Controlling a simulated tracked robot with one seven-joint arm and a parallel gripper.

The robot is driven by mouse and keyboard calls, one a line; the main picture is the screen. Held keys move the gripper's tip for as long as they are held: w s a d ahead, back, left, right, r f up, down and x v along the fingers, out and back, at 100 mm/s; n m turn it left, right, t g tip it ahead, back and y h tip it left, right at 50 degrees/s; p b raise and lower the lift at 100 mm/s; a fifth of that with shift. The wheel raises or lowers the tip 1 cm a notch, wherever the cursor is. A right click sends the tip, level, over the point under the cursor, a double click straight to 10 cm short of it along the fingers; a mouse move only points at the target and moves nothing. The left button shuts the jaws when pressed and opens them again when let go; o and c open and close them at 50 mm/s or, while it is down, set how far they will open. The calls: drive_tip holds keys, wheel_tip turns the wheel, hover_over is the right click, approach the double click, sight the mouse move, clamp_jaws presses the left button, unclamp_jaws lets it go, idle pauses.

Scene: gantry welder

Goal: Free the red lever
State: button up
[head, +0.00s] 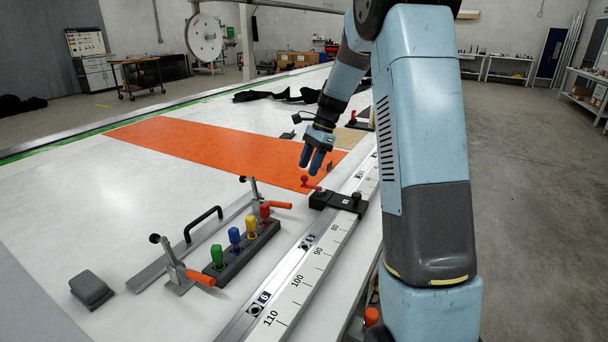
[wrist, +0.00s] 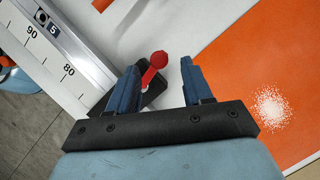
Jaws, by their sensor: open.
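The red lever (head: 309,183) sits on a black clamp block (head: 340,201) that straddles the white ruler rail. In the wrist view the red lever (wrist: 154,67) has a round knob at its upper end and slants down to the left onto the dark block (wrist: 118,97). My gripper (head: 316,171) is open just above the lever. In the wrist view my gripper (wrist: 160,72) has one blue finger on each side. The lever lies between the fingers, close to the left one, with a clear gap to the right one. I cannot tell whether the left finger touches it.
The numbered ruler rail (head: 300,281) runs along the table's right edge. An orange sheet (head: 215,145) lies behind. Toggle clamps with orange handles (head: 200,278) and a dark rack (head: 236,262) of coloured pegs stand front left. A grey block (head: 91,289) lies farther left.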

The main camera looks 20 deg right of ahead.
sight(305, 176)
drive_tip(key=shift+x, duration=1.75)
